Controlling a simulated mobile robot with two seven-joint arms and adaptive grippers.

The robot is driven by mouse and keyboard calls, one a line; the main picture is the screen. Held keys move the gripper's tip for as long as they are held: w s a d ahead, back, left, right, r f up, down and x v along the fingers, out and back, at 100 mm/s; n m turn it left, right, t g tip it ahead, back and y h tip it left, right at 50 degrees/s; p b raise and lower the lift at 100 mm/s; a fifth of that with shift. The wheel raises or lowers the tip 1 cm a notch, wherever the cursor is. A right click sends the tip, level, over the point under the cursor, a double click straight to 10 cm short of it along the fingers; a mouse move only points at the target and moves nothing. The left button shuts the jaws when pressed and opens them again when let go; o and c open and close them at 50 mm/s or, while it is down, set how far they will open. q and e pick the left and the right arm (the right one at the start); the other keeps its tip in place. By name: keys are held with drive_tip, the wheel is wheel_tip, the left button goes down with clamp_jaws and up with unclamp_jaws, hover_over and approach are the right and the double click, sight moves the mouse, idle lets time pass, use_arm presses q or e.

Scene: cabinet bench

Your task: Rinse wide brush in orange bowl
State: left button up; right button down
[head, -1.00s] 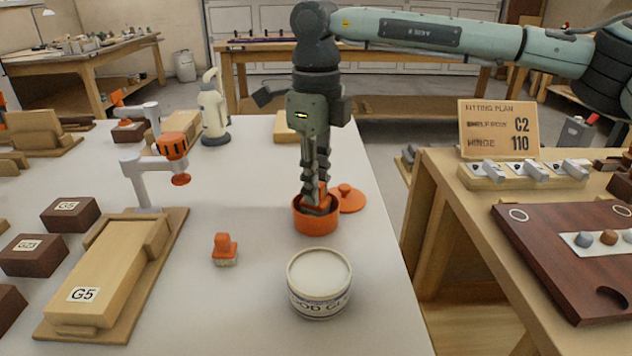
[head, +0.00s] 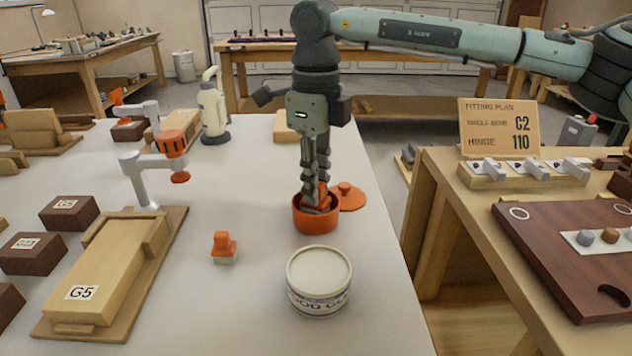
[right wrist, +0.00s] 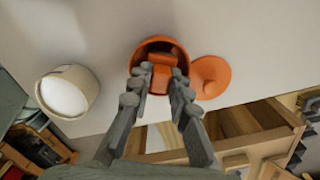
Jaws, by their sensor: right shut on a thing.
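The orange bowl (head: 316,218) stands on the white bench near its right edge. My right gripper (head: 317,200) points down with its fingertips at the bowl's mouth. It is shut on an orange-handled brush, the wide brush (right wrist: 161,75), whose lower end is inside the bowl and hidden. The right wrist view shows the brush between the two fingers (right wrist: 159,88) over the bowl (right wrist: 142,58). A second, smaller orange-handled brush (head: 224,246) stands on the bench to the left. My left gripper is not in view.
An orange lid (head: 348,197) lies beside the bowl. A white glue tub (head: 319,280) stands in front. To the left are a wooden block labelled G5 (head: 95,270) and an orange-headed clamp arm (head: 150,170). A side table (head: 470,215) stands right, across a gap.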

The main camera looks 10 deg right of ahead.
drive_tip(key=shift+r+p, duration=1.25)
drive_tip(key=shift+r, duration=1)
drive_tip(key=shift+r, duration=0.1)
idle(0.7)
drive_tip(key=shift+r+p, duration=1.2)
drive_tip(key=shift+r, duration=0.7)
drive_tip(key=shift+s, duration=0.1)
